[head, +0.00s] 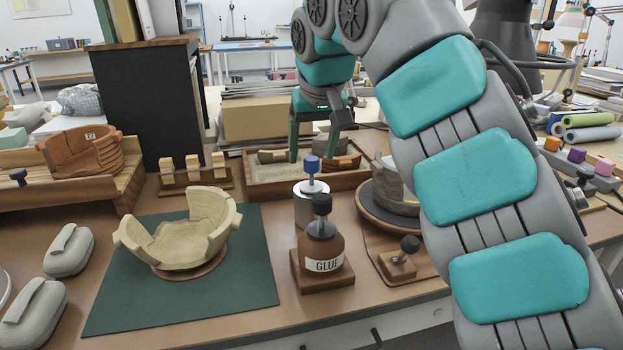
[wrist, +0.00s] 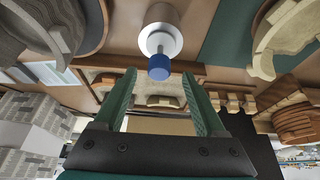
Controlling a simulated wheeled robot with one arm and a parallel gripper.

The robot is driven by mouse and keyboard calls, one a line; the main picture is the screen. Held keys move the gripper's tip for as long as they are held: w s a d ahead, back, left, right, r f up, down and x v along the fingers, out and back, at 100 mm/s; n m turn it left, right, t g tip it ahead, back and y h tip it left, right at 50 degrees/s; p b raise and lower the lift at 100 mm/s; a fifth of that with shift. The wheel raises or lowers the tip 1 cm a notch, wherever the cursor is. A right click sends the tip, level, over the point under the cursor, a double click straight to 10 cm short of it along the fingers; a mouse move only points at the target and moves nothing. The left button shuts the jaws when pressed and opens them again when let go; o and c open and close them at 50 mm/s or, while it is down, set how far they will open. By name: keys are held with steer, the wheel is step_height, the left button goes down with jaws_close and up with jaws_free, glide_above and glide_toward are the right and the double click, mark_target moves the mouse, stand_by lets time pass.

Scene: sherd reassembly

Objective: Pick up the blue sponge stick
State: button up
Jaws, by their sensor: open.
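In the wrist view the blue head (wrist: 158,67) shows near the fingertips, in front of the pale holder (wrist: 161,38). My gripper (head: 312,155) is open, its two green fingers pointing down behind the blue head in the head view. In the wrist view my gripper (wrist: 159,76) has the blue head centred between the fingertips or just past them. I see no contact, and the exact depth gap is unclear.
A glue bottle (head: 323,250) with a black top stands just in front of the holder. A bowl of pale sherds (head: 185,235) sits on a green mat (head: 240,285) at left. A turntable (head: 385,212) is at right, and a wooden tray (head: 262,184) lies behind.

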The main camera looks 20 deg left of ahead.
mark_target(312, 187)
steer(key=shift+x, duration=1.45)
steer(key=shift+w+d, duration=0.1)
steer(key=c, duration=1.1)
